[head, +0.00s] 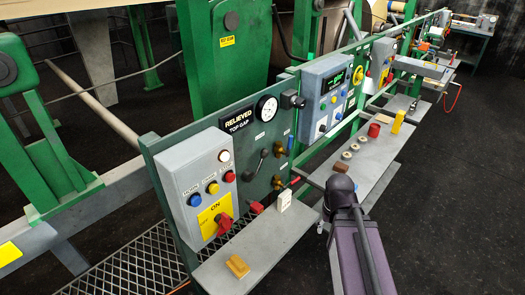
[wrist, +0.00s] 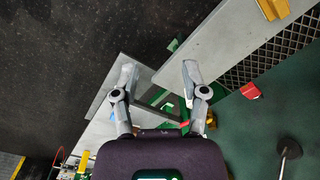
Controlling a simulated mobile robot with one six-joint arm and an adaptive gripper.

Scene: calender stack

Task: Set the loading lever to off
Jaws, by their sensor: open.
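A dark lever with a ball knob (head: 264,153) stands on the green panel below the round gauge; I take it for the loading lever. Its arm slopes from the upper-right knob down to a lower-left pivot. The small labels near it are too small to read. A similar dark knob lever (wrist: 291,152) shows at the lower right in the wrist view. My gripper (wrist: 160,75) is open, its two grey fingers apart with nothing held between them. It is away from the lever, over the shelf side. In the head view the fingers are mostly hidden behind my arm.
A grey control box (head: 192,180) with buttons and a red ON switch (head: 223,222) stands left of the panel. A shelf (head: 250,247) below holds a yellow block (head: 237,266) and a white item (head: 284,201). A second shelf (head: 375,160) carries several small parts. Dark floor lies right.

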